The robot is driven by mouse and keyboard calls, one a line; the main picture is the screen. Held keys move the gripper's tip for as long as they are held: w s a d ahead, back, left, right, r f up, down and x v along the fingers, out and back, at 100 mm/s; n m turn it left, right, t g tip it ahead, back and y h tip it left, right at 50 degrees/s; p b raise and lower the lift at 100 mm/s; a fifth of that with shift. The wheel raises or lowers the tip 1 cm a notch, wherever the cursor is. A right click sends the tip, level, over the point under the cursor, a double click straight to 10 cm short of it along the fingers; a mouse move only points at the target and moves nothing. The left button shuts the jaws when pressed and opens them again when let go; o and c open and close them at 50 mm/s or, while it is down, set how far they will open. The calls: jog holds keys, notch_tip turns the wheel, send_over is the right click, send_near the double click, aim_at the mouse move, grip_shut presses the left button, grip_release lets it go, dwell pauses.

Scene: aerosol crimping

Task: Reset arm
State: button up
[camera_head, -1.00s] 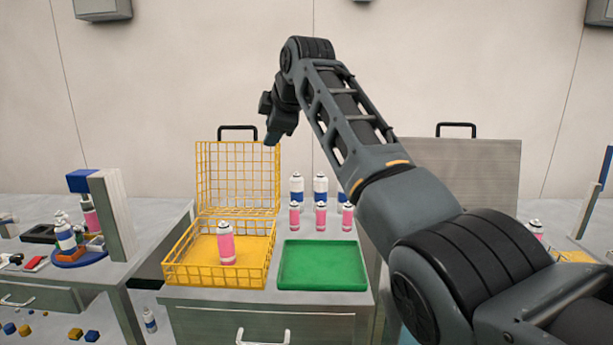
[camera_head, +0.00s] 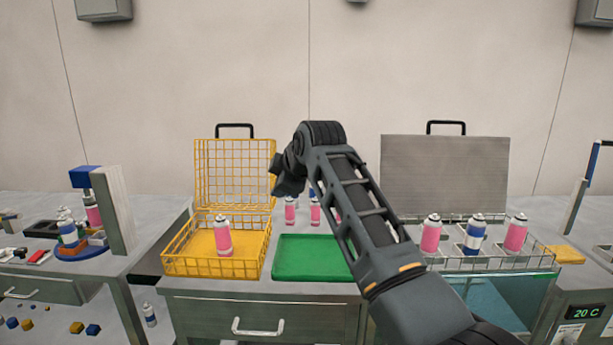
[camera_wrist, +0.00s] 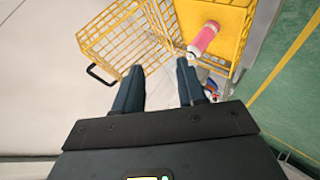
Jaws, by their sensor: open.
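My gripper (camera_wrist: 163,90) shows in the wrist view with its two dark fingers apart and nothing between them. In the head view my arm reaches up from the lower right, with its wrist end (camera_head: 288,180) above the green tray (camera_head: 312,273), in front of the wall. The open yellow wire basket (camera_head: 216,266) stands left of the tray with one pink can (camera_head: 223,237) upright in it. In the wrist view the same basket (camera_wrist: 120,42) and pink can (camera_wrist: 203,38) lie beyond the fingers, apart from them.
Several cans stand behind the tray, partly hidden by my arm. At right, two pink cans and a blue-white can (camera_head: 475,234) stand in a wire rack (camera_head: 490,262) over a bath with a 20 C display (camera_head: 585,312). A left bench (camera_head: 30,270) holds a blue-topped fixture (camera_head: 83,178).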

jog(key=s+d+f+m, duration=0.1)
jog(key=s+d+f, duration=0.1)
jog(key=s+f, duration=0.35)
jog(key=s+d+f+m+t, duration=0.1)
jog(key=s+d+f+m, duration=0.1)
jog(key=f, duration=0.6)
jog(key=s+d+f+m, duration=0.1)
jog(key=s+d+f, duration=0.15)
jog(key=f, duration=0.45)
jog(key=s+d+f+m+t+h, duration=0.1)
jog(key=s+d+f+m, duration=0.4)
jog(key=s, duration=0.6)
jog(key=s+d+f+m+t, duration=0.1)
jog(key=s+d+f, duration=0.3)
jog(key=s+f, duration=0.5)
jog(key=s+d+r+m+t+h, duration=0.1)
jog(key=s+d+r+m, duration=0.2)
jog(key=s, duration=0.9)
jog(key=s+d+r+m+h, duration=0.25)
jog(key=s+d, duration=0.25)
jog(key=s, duration=0.7)
jog(key=s+d+r+m+t, duration=0.1)
jog(key=s+d+r+m, duration=0.1)
jog(key=s+r, duration=1.1)
jog(key=shift+s+d+r+t, duration=0.3)
jog(key=shift+d+r, duration=0.2)
jog(key=shift+d, duration=0.25)
